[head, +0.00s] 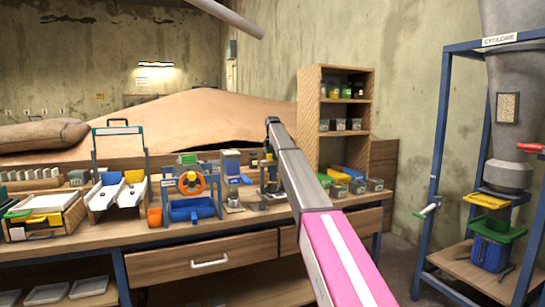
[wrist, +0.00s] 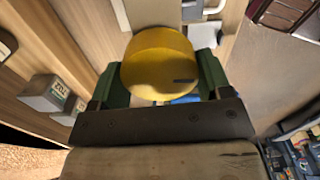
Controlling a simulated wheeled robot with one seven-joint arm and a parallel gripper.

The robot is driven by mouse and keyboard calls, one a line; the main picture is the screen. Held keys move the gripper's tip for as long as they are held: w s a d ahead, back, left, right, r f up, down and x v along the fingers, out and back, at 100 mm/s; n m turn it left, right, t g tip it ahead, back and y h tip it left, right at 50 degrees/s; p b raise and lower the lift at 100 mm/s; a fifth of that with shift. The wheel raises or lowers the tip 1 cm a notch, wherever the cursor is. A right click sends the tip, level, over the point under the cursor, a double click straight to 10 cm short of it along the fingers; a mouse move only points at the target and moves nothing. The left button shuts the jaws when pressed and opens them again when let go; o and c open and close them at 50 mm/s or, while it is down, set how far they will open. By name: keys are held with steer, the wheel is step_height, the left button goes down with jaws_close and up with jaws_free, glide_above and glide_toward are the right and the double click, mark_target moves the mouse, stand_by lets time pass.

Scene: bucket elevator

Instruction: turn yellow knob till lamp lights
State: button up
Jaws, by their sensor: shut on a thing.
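The yellow knob (wrist: 160,58) fills the middle of the wrist view, round with a short dark mark on its face. My gripper (wrist: 158,78) has its green fingers on either side of the knob and is shut on it. In the head view, my arm reaches over the bench to a small dark device (head: 272,178), and the fingers and knob cannot be made out there. I cannot pick out the knob's lamp in either view.
The wooden bench (head: 205,232) carries a blue rig with an orange handwheel (head: 191,184), coloured bins and trays. A shelf (head: 335,75) with jars stands behind. A blue frame (head: 436,150) with a cyclone stands at right. A grey labelled box (wrist: 45,92) shows at left in the wrist view.

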steer(key=m, duration=1.1)
steer(key=shift+w, duration=0.1)
steer(key=m, duration=0.6)
steer(key=shift+m, duration=0.3)
steer(key=m, duration=0.5)
steer(key=shift+d, duration=0.1)
steer(key=m, duration=1.2)
steer(key=shift+d, duration=0.1)
steer(key=m, duration=0.5)
steer(key=shift+m, duration=0.4)
steer(key=m, duration=0.5)
steer(key=shift+m, duration=0.3)
